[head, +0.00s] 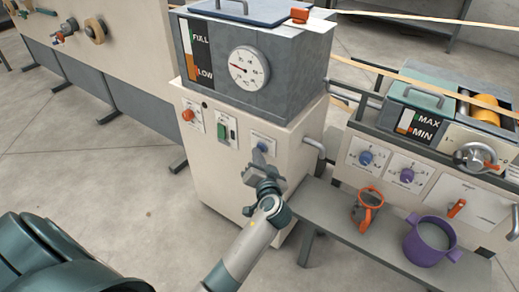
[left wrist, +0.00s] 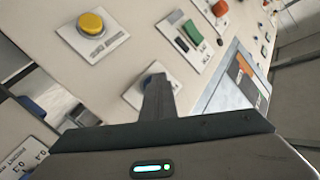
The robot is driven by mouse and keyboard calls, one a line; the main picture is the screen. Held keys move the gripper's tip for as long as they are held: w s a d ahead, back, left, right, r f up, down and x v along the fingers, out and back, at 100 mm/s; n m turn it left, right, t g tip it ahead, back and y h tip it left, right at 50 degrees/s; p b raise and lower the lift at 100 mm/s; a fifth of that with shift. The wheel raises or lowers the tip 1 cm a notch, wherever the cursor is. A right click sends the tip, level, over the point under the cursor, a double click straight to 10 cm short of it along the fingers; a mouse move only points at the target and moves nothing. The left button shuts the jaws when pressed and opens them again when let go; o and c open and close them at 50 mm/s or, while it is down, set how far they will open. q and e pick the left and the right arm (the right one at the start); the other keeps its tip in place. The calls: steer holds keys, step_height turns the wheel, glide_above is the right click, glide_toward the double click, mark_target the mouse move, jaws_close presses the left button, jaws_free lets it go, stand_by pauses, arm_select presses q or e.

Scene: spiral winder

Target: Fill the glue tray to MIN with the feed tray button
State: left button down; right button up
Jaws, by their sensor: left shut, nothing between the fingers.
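My left gripper (head: 259,160) is shut and empty, its fingertips at the blue button (head: 263,147) on the cream cabinet front. In the left wrist view the shut fingers (left wrist: 157,90) cover most of this blue button (left wrist: 149,79); I cannot tell whether they touch or press it. The button labels are too small to read. The glue tray (head: 425,100), with a green lid, is at the right. Its gauge (head: 415,124) is marked MAX and MIN; the exact level is hard to read. My right gripper is not in view.
An orange button (head: 187,115) and a green switch (head: 222,132) share the panel. A yellow button (left wrist: 91,23) shows in the left wrist view. A FULL/LOW tank (head: 285,65) with a dial is above. A purple pot (head: 427,242) and an orange-handled jug (head: 366,208) stand on the right shelf.

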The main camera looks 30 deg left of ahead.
arm_select(q)
steer(key=shift+s, duration=0.1)
stand_by(0.4)
steer(key=shift+s, duration=0.75)
steer(key=shift+s+a, duration=0.1)
steer(key=s+p, duration=0.1)
steer(key=s, duration=0.3)
steer(key=shift+s+a, duration=0.15)
steer(key=shift+s, duration=0.25)
stand_by(3.2)
